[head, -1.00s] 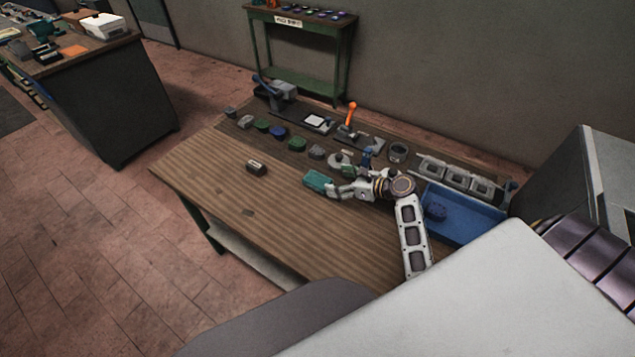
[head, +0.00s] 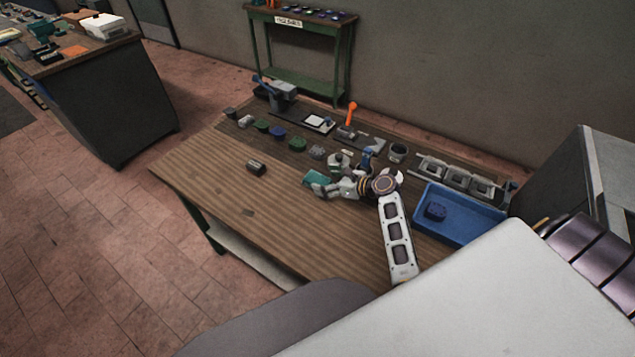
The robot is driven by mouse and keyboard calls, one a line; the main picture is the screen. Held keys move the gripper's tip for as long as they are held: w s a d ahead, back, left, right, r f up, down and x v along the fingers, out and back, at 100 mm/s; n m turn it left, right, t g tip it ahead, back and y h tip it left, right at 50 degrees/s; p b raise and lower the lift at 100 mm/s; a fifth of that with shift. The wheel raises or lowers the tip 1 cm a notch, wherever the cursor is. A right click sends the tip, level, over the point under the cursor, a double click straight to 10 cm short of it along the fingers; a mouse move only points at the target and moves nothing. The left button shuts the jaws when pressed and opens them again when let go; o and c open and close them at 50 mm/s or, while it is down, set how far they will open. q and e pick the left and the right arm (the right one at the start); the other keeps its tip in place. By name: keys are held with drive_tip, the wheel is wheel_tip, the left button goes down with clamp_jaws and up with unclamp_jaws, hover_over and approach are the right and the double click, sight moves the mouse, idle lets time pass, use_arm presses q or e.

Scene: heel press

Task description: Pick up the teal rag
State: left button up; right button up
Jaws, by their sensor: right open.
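The teal rag (head: 315,178) lies on the wooden workbench (head: 260,215), near its middle. My right gripper (head: 318,187) is open and reaches over the rag from the right, its fingers covering part of the rag's right side. Whether the fingers touch the rag is too small to tell. My left gripper is not in the head view.
A row of small dark, green and blue pieces (head: 278,132) runs behind the rag. A press with an orange handle (head: 351,112) stands at the back. A blue tray (head: 470,230) holding a dark blue item is at right. A small dark block (head: 256,168) lies left, with clear benchtop in front.

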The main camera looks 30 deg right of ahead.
sight(317, 179)
drive_tip(key=shift+x, duration=1.6)
drive_tip(key=shift+s, duration=0.15)
drive_tip(key=shift+c, duration=0.3)
drive_tip(key=c, duration=1)
